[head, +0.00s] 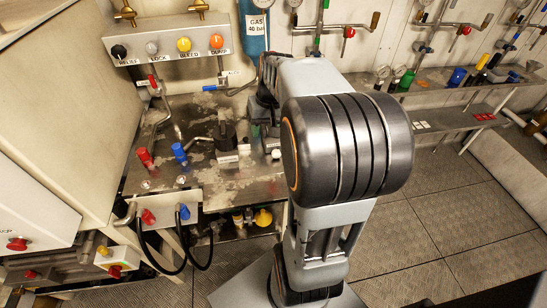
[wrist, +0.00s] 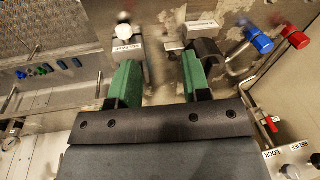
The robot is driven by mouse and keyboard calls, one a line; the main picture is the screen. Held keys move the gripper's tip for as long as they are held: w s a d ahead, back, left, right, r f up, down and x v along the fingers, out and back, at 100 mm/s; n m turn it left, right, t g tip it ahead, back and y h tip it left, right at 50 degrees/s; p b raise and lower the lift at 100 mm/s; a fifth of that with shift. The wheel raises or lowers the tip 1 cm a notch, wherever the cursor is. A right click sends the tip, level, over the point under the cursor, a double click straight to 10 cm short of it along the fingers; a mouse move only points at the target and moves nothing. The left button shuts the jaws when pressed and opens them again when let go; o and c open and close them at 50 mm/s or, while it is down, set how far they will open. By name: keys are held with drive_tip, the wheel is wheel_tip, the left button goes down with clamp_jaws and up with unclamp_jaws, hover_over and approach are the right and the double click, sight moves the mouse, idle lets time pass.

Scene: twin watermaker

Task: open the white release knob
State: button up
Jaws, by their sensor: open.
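The white release knob (wrist: 124,31) is a round white knob on a grey block with a label reading RELEASE, at the top left of the wrist view. It also shows in the head view as a small white ball (head: 276,153) on the steel bench, beside my arm. My gripper (wrist: 163,60) is open, with its two green fingers apart and nothing seen between them. The knob lies beyond the tip of the left finger in the picture, outside the gap; whether they touch cannot be told. In the head view my arm hides the fingers.
A black handle (wrist: 207,52) with a label stands by the right finger. Red valves (head: 145,157) and blue valves (head: 180,152) rise from the bench's left part. A panel (head: 170,42) with relief, lock, bleed and dump knobs is behind. Floor at right is clear.

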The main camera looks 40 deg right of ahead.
drive_tip(key=m+y+b, duration=0.1)
drive_tip(key=m, duration=0.1)
approach(277, 151)
drive_tip(key=b+x, duration=0.1)
drive_tip(key=x, duration=0.7)
drive_tip(key=shift+f, duration=0.35)
drive_tip(key=shift+x, duration=0.85)
drive_tip(key=c, duration=0.7)
